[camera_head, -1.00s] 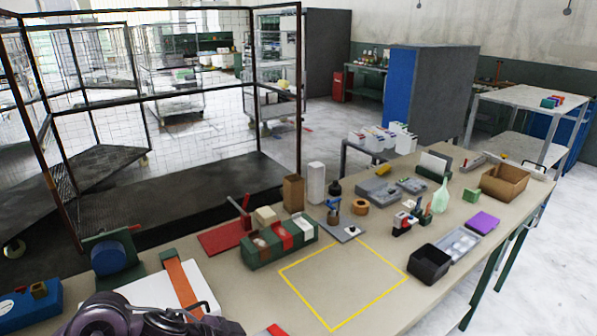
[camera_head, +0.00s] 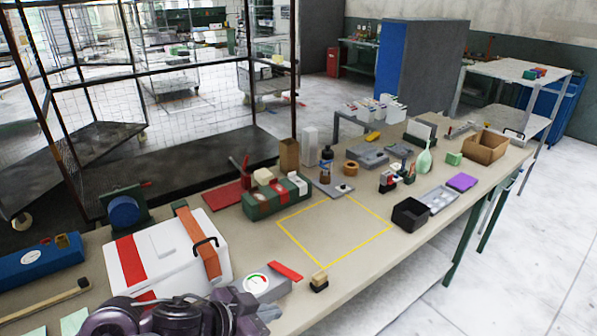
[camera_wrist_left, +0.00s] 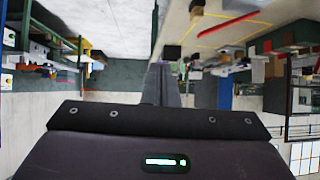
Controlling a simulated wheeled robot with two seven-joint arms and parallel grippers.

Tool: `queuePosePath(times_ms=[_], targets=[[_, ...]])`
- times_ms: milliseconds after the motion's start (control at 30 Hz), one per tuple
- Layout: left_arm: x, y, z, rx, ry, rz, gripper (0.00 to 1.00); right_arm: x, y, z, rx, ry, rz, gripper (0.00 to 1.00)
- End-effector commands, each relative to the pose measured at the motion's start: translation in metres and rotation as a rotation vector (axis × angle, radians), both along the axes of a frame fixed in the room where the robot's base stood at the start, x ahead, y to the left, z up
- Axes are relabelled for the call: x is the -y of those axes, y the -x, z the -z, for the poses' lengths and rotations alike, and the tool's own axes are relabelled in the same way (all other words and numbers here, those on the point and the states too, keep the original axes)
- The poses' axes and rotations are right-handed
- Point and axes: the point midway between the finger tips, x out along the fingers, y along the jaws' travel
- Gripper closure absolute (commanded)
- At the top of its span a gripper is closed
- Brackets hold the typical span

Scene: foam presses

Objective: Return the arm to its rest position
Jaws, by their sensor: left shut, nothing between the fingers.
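My left arm, dark purple, shows along the bottom edge of the head view, with its left gripper (camera_head: 268,312) low over the near side of the bench. In the left wrist view the gripper's fingers (camera_wrist_left: 168,84) are together with nothing between them. The wrist picture appears upside down, with the bench and its yellow outline (camera_wrist_left: 215,35) at the top. My right gripper is in neither view.
The bench (camera_head: 370,262) holds a white box with red stripes (camera_head: 160,255) and a grey gauge (camera_head: 262,284) close to my arm. A green bin (camera_head: 275,199) and black bin (camera_head: 409,214) stand farther off. The yellow-outlined area (camera_head: 335,232) is empty.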

Motion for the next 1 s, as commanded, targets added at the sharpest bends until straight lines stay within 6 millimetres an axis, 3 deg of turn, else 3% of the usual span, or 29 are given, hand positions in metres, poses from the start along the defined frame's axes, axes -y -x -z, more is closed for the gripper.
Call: queuePosePath(times_ms=[167, 267, 367, 600, 900, 1000], targets=[[0.003, -0.003, -0.005, 0.064, 0.009, -0.117, 1.00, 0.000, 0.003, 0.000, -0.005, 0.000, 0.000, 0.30], [-0.007, -0.004, -0.003, 0.073, -0.009, -0.224, 1.00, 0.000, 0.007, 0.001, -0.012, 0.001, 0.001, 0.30], [-0.031, 0.003, 0.006, 0.029, -0.054, -0.364, 1.00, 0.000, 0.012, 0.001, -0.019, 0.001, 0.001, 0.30], [-0.096, 0.052, 0.049, -0.228, -0.205, -0.604, 1.00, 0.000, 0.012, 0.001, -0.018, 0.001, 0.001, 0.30], [-0.140, 0.136, 0.089, -0.583, -0.308, -0.706, 1.00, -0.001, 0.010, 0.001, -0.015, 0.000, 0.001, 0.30], [-0.138, 0.125, 0.126, -0.581, -0.319, -0.697, 1.00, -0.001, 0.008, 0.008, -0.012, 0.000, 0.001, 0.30]])
